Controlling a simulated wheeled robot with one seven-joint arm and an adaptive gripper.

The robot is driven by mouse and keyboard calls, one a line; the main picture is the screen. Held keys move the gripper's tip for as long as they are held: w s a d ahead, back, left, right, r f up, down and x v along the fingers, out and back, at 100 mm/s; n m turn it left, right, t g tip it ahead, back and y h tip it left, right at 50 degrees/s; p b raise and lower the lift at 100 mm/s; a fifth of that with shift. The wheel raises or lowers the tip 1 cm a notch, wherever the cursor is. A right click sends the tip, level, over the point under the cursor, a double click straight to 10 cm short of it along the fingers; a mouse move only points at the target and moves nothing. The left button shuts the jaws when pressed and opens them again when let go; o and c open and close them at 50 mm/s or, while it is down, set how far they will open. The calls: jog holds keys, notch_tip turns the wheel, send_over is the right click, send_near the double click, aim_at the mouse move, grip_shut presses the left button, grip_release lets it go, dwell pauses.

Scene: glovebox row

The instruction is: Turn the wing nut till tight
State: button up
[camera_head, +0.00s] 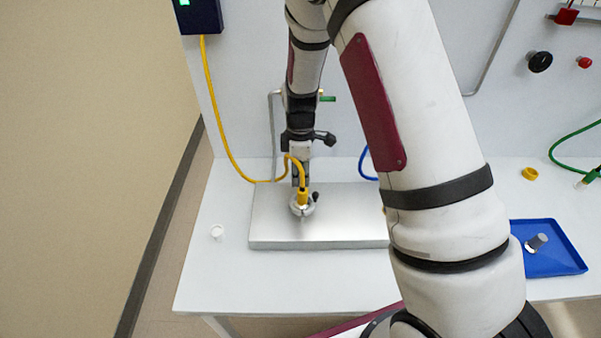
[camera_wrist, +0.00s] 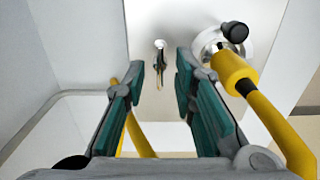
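In the wrist view a small metal piece (camera_wrist: 159,55), which looks like the wing nut on its stud, stands out from a pale plate. It lies beyond and between my fingertips. My gripper (camera_wrist: 162,72) is open, with its two teal-padded fingers on either side of the line to the piece and no contact visible. In the head view my gripper (camera_head: 299,178) points down over the metal plate (camera_head: 345,222), close behind a yellow plug. The wing nut cannot be made out there.
A yellow plug (camera_wrist: 232,68) in a round fitting with a black knob (camera_wrist: 235,32) is close beside my right finger in the wrist view. Its yellow cable (camera_head: 222,150) loops near my gripper.

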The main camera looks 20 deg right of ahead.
grip_shut()
